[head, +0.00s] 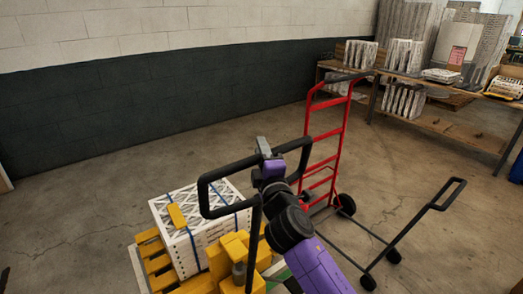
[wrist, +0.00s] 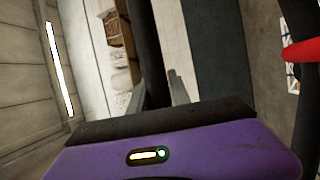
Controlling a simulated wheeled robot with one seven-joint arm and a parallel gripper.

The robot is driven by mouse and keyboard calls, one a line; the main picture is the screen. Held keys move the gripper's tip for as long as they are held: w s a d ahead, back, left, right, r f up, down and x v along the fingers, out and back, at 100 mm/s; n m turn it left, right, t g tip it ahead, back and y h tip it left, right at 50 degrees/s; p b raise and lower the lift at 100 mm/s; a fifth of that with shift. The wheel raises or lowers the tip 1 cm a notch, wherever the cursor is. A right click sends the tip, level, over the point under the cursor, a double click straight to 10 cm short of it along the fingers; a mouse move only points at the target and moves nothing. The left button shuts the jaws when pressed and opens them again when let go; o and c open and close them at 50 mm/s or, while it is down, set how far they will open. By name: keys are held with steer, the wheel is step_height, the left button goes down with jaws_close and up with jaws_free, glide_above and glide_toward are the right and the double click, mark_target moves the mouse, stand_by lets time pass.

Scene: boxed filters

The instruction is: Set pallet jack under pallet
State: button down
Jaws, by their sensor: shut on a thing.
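The yellow pallet jack (head: 232,262) is at the bottom centre of the head view, with a black loop handle (head: 204,196) rising above it. My gripper (head: 263,147) is shut on the top bar of this handle; in the wrist view the black bar (wrist: 146,45) runs between the fingers (wrist: 160,95). A stack of white boxed filters (head: 196,222) with blue straps stands just left of the jack, with a small yellow piece on top. Yellow slats of what looks like the pallet (head: 152,250) show at its left. My arm and the frame edge hide the jack's lower part; I cannot tell how far its forks reach under.
A red hand truck (head: 331,150) stands behind my gripper. A wooden shelf (head: 445,125) with filters stands at the back right. Floor (head: 100,180) along the dark wall is clear.

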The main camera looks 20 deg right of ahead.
steer(key=shift+w+a+f+b, duration=0.1)
steer(key=shift+w+a+b, duration=0.15)
steer(key=shift+w+b, duration=0.45)
steer(key=c, duration=1.2)
jaws_free()
steer(key=shift+w, duration=0.15)
steer(key=v, duration=0.7)
steer(key=shift+s, duration=0.4)
steer(key=shift+a+f, duration=0.1)
